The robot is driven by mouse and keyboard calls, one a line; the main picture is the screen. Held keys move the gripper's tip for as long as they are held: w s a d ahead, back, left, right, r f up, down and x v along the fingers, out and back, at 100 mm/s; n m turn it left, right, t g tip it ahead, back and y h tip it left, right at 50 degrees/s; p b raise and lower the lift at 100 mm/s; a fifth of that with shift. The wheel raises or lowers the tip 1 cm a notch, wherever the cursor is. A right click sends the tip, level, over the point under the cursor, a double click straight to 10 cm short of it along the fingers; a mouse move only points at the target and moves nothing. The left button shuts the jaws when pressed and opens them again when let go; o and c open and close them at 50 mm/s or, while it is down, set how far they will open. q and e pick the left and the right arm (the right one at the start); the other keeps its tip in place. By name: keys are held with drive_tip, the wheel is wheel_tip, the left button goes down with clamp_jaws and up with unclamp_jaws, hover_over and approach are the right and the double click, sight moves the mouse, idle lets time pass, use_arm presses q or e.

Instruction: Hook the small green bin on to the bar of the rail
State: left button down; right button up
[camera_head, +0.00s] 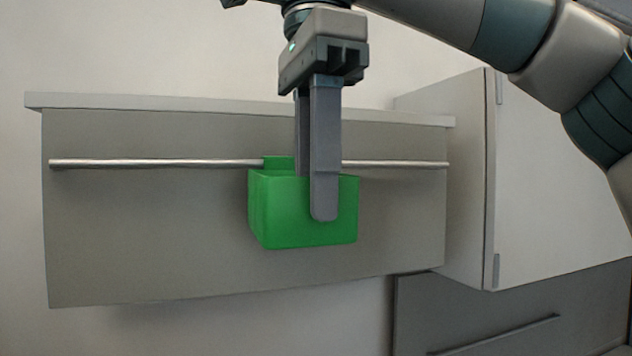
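The small green bin (280,215) is at the bar (150,163) of the rail, right of the bar's middle. Its raised back tab (279,162) covers a short piece of the bar; I cannot tell whether its hook sits on the bar. My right gripper (318,195) points down at the bin's front wall. One finger is outside the wall and the other goes down behind the rim, its tip hidden. The fingers look closed on the wall, though their contact is not clear. My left gripper is not in view.
The bar runs along a grey panel (130,230) under a pale ledge (150,103). A light cabinet (550,190) stands at the right, with a dark grey surface (500,310) below it. The bar is clear left of the bin.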

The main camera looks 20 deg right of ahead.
drive_tip(key=shift+r+p, duration=0.7)
drive_tip(key=shift+r, duration=0.75)
wheel_tip(320, 180, up, 2)
drive_tip(key=shift+r, duration=0.25)
drive_tip(key=shift+a+r, duration=0.1)
drive_tip(key=shift+r, duration=0.95)
